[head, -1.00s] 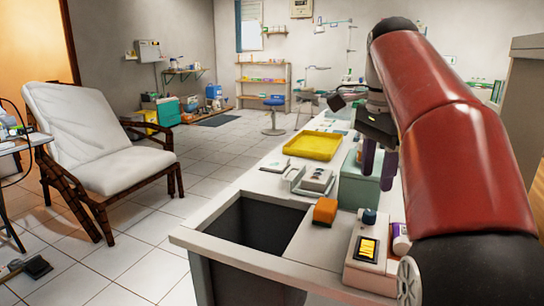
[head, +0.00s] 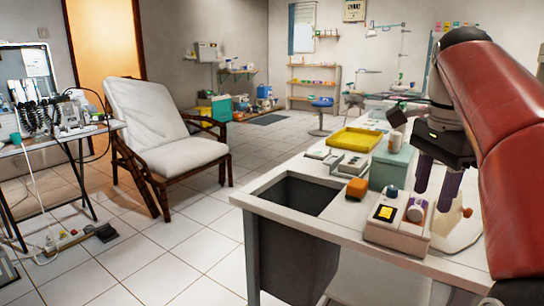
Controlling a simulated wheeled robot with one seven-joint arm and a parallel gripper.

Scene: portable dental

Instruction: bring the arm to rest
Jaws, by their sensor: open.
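My gripper (head: 437,182) is at the right of the head view, on the end of my red and black arm. It points down, with its two purple-grey fingers apart and nothing seen between them. It hangs above the right part of the white counter (head: 347,228), to the right of the teal box (head: 391,167). The gap between the fingertips and the counter cannot be judged exactly.
On the counter are a yellow tray (head: 356,140), an orange block (head: 357,188) and a white device with a yellow screen (head: 385,218). The counter has a dark open bin (head: 300,196). A white chair (head: 160,130) stands left; the tiled floor between is clear.

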